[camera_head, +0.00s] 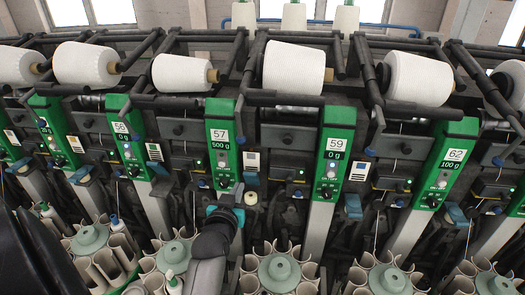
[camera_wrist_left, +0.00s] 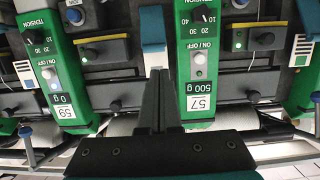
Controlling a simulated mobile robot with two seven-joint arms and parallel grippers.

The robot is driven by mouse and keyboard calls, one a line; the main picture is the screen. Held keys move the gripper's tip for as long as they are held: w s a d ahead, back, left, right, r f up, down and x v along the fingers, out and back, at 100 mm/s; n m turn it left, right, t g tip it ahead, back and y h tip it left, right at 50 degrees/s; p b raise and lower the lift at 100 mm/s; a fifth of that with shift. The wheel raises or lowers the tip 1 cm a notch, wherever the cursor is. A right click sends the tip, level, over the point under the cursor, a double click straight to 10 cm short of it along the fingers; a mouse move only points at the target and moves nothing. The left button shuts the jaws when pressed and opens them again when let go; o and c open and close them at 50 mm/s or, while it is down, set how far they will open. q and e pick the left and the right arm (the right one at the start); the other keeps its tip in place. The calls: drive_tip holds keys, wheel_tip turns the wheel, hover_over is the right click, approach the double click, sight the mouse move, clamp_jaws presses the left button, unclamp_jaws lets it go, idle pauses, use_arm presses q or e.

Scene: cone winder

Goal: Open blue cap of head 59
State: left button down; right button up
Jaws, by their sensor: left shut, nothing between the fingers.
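The green panel of head 59 (camera_head: 335,150) reads "0 g" and stands right of centre in the head view. It shows upside down at left in the left wrist view (camera_wrist_left: 62,90). One blue cap (camera_head: 250,180) sits between panels 57 and 59; another blue cap (camera_head: 354,207) sits low, just right of panel 59. I cannot tell for certain which belongs to head 59. My left gripper (camera_head: 238,193) is shut and empty, below panel 57. In the wrist view its fingers (camera_wrist_left: 160,88) point at a blue cap (camera_wrist_left: 151,24) between panels 59 and 57.
The panel of head 57 (camera_head: 222,150) is close to my left gripper. Panel 62 (camera_head: 452,155) stands to the right. White yarn cones (camera_head: 294,68) lie along the top. Round bobbin magazines (camera_head: 279,270) line the bottom and leave little free room.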

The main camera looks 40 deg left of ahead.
use_arm(q)
drive_tip(key=b, duration=0.6)
approach(247, 165)
drive_tip(key=x, duration=0.4)
drive_tip(key=shift+w+a+f, duration=0.1)
drive_tip(key=shift+w+f, duration=0.15)
drive_tip(key=shift+w, duration=0.05)
drive_tip(key=shift+b+x, duration=0.75)
drive_tip(key=shift+x, duration=0.2)
drive_tip(key=shift+r, duration=0.15)
